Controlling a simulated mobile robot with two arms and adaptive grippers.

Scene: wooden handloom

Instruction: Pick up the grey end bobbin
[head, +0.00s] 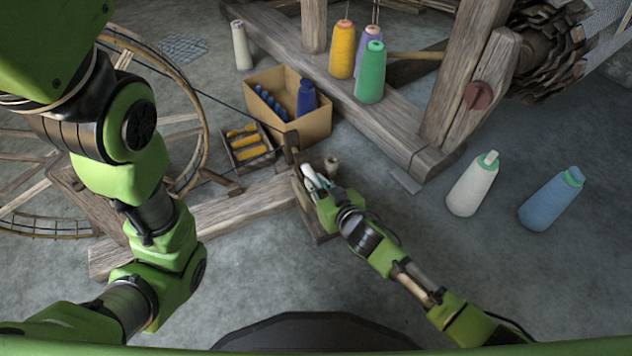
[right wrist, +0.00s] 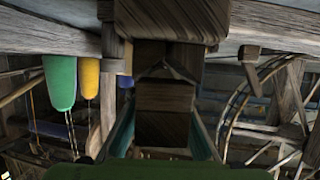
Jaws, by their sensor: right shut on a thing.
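My right gripper (head: 307,174) is at the wooden winder stand in the middle of the head view. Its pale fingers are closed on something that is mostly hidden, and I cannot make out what. In the right wrist view the two teal fingers (right wrist: 162,135) stand on either side of dark wood blocks (right wrist: 165,97). A small greyish spool-shaped piece (head: 333,164) shows just right of the fingertips; I cannot tell if it touches them. I cannot surely pick out the grey end bobbin. My left arm shows, but its gripper is out of view.
A cardboard box (head: 306,133) with blue bobbins and a small crate (head: 236,160) with yellow ones stand behind left. A wheel (head: 203,110) is at left. Loom beams (head: 400,135) lie behind.

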